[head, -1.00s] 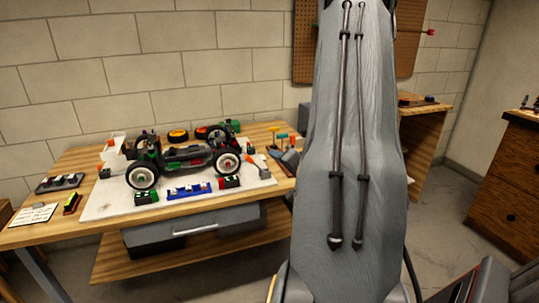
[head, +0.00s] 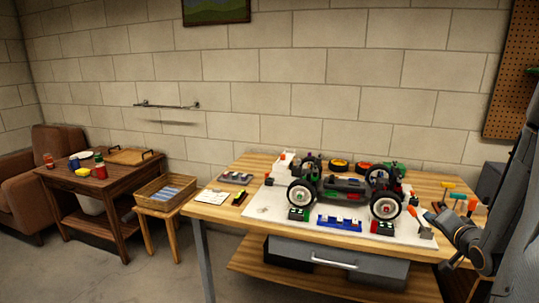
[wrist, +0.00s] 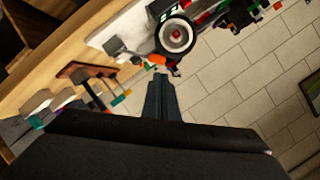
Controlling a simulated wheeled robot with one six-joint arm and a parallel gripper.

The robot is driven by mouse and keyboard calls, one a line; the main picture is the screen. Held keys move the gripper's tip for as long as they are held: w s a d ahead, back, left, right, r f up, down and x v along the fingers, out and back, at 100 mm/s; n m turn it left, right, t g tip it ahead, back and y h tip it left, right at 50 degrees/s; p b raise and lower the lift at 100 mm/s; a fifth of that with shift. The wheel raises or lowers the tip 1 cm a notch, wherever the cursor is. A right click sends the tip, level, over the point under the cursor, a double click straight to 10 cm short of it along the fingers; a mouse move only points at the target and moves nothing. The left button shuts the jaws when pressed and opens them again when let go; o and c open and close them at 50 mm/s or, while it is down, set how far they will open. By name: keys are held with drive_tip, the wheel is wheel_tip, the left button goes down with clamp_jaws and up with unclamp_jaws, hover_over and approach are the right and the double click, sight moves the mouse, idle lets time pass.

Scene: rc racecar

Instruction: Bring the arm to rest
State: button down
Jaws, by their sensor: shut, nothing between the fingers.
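My gripper (head: 430,215) is at the right end of the workbench in the head view, pointing left toward the car. In the wrist view its fingers (wrist: 160,78) are together with nothing between them. My grey arm (head: 515,220) fills the right edge of the head view. The RC car (head: 345,186) stands on a white mat (head: 262,208) on the workbench. One of its wheels (wrist: 175,36) shows beyond the fingertips in the wrist view. I cannot tell whether the fingertips are clear of the orange-handled tool (head: 424,228) near them.
Tools with coloured handles (head: 458,198) lie at the bench's right end. A drawer (head: 335,262) hangs under the workbench (head: 225,212). To the left are a small stool with a basket (head: 165,190), a dark side table (head: 100,185) and a brown armchair (head: 25,165). Floor between is open.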

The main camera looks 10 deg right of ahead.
drive_tip(key=s+a+f+n+g+y, duration=0.2)
drive_tip(key=a+n+g, duration=0.45)
drive_tip(key=a, duration=1.15)
drive_tip(key=s+a+r+n+g+y, duration=0.1)
drive_tip(key=s+a+n+g, duration=0.4)
drive_tip(key=s+a, duration=1.2)
drive_tip(key=shift+a+r+g, duration=0.2)
drive_tip(key=shift+a+g, duration=0.1)
drive_tip(key=shift+g, duration=0.75)
